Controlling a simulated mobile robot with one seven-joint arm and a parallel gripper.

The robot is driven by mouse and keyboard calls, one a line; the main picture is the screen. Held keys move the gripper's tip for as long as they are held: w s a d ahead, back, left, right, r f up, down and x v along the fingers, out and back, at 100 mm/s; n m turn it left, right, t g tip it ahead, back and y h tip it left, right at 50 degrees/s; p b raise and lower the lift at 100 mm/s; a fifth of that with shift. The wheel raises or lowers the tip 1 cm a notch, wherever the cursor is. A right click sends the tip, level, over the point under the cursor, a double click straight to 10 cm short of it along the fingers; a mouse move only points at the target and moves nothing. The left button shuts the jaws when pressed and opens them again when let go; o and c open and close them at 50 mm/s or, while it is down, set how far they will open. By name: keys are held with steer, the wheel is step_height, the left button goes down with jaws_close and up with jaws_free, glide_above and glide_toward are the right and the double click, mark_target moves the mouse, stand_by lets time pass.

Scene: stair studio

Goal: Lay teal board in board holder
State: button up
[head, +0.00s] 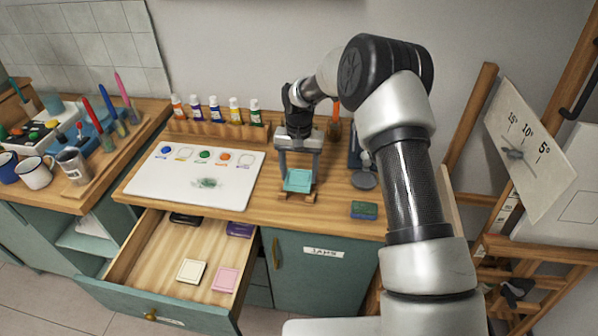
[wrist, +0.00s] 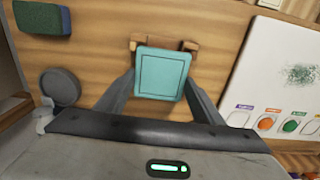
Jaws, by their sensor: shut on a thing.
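The teal board (head: 298,180) is a small square plate at the front of the counter, between the fingers of my gripper (head: 298,172). In the wrist view the teal board (wrist: 162,73) shows face on, with the gripper (wrist: 160,90) fingers at its left and right edges. My gripper is shut on it. The wooden board holder (head: 311,197) is directly below the board, and its ends stick out past the board. In the wrist view the holder (wrist: 192,45) shows at the board's far edge. I cannot tell whether the board touches the holder; most of the holder is hidden.
A white palette (head: 150,190) lies to the left on the counter. A green-blue sponge (head: 364,210) and a grey round-based stand (head: 363,180) are to the right. Paint bottles (head: 215,110) stand behind. An open drawer (head: 150,260) holds cream and pink boards.

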steer(key=shift+f+b, duration=0.5)
steer(key=shift+f, duration=0.1)
steer(key=o, duration=1.1)
steer(key=shift+o, duration=0.2)
step_height(320, 180, up, 18)
steer(key=shift+f, duration=0.25)
